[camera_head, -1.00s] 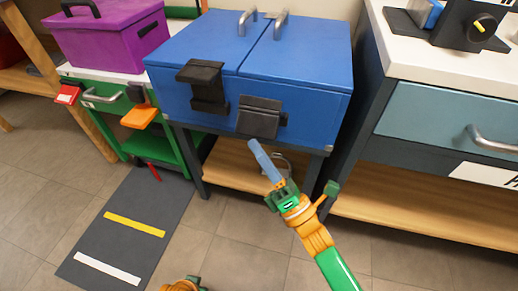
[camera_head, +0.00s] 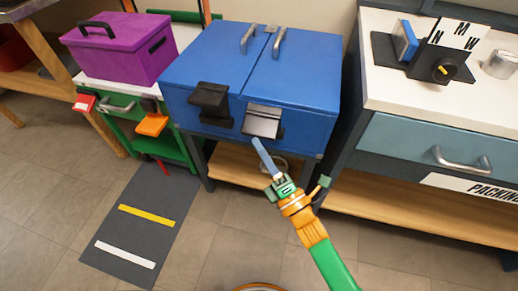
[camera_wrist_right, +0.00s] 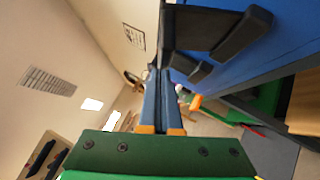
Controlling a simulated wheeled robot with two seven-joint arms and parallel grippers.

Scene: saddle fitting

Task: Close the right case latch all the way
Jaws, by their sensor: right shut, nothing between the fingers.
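The blue case (camera_head: 296,83) stands closed on a dark-framed stand, with two dark latches on its front. The right case latch (camera_head: 262,121) stands out from the front as a tilted flap with a light grey sheen. The left latch (camera_head: 210,98) also juts out. My right gripper (camera_head: 257,142) is shut and empty, its blue fingertips just below the right latch's lower edge; I cannot tell whether they touch. In the right wrist view the shut fingers (camera_wrist_right: 161,75) point forward beside the case front, and dark latch parts (camera_wrist_right: 205,28) show at upper right. My left gripper is not in view.
A purple box (camera_head: 118,48) sits on a green cart (camera_head: 172,148) at left. A white-topped workbench (camera_head: 385,85) with a drawer stands close on the right. A wooden shelf (camera_head: 232,160) lies under the case. The floor in front is open, with a dark striped mat (camera_head: 135,225).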

